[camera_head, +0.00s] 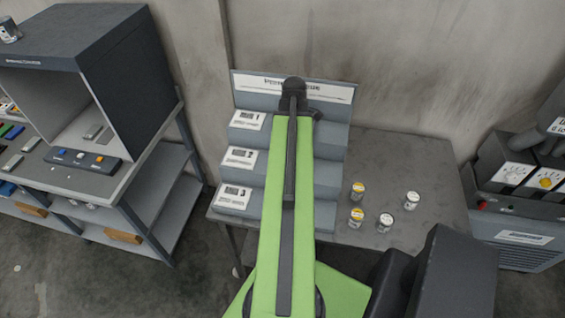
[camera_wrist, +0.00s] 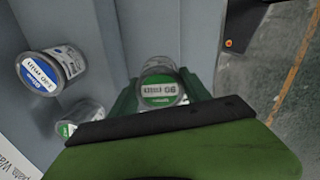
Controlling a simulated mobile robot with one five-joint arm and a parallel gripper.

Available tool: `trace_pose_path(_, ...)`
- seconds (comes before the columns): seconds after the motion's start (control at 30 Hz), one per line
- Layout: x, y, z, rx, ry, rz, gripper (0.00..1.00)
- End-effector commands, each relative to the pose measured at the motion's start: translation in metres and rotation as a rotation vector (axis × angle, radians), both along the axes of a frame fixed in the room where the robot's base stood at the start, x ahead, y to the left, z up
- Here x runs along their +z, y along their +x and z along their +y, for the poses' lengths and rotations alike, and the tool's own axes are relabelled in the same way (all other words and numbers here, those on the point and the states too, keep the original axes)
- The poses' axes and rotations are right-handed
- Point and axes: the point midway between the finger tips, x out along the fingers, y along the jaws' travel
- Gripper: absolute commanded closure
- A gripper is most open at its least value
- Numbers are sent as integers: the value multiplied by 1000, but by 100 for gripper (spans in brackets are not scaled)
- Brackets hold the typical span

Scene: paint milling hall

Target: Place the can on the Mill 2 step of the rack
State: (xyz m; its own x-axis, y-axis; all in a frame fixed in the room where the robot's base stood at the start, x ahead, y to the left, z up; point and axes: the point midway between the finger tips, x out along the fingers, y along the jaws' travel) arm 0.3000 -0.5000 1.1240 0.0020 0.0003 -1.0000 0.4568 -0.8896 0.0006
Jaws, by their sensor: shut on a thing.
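The rack (camera_head: 332,140) is a grey stepped stand against the wall, with a sign along its top. Its step cards read 1, 2 and 3 from top to bottom; the step with card 2 (camera_head: 240,158) is the middle one. My green arm covers much of the rack, and my gripper is hidden in the head view. In the wrist view my gripper (camera_wrist: 160,106) is shut on a can (camera_wrist: 158,84) with a green and white label. A blue-labelled can (camera_wrist: 52,72) and another green-labelled can (camera_wrist: 80,117) are to the left, apart from the held can.
Several cans stand on the table (camera_head: 400,160) right of the rack, including a yellow-topped can (camera_head: 357,190) and a white-topped can (camera_head: 411,200). A dark cabinet (camera_head: 130,75) on a shelved bench stands left. A machine with dials (camera_head: 520,180) stands right.

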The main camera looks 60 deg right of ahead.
Motion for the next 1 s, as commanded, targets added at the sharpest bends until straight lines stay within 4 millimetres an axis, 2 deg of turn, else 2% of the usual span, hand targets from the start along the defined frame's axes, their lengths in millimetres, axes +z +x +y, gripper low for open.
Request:
trace_pose_path(0.03,-18,15,-1,3,0,0,95)
trace_pose_path(0.1,-30,33,0,1,0,0,95)
trace_pose_path(0.2,-42,56,2,-1,0,0,95)
trace_pose_path(0.33,-49,73,4,-5,0,0,95)
trace_pose_path(0.57,-52,76,4,-8,0,0,95)
trace_pose_path(0.8,-92,75,4,-8,0,0,95)
trace_pose_path(1.0,-88,75,4,-9,0,0,95)
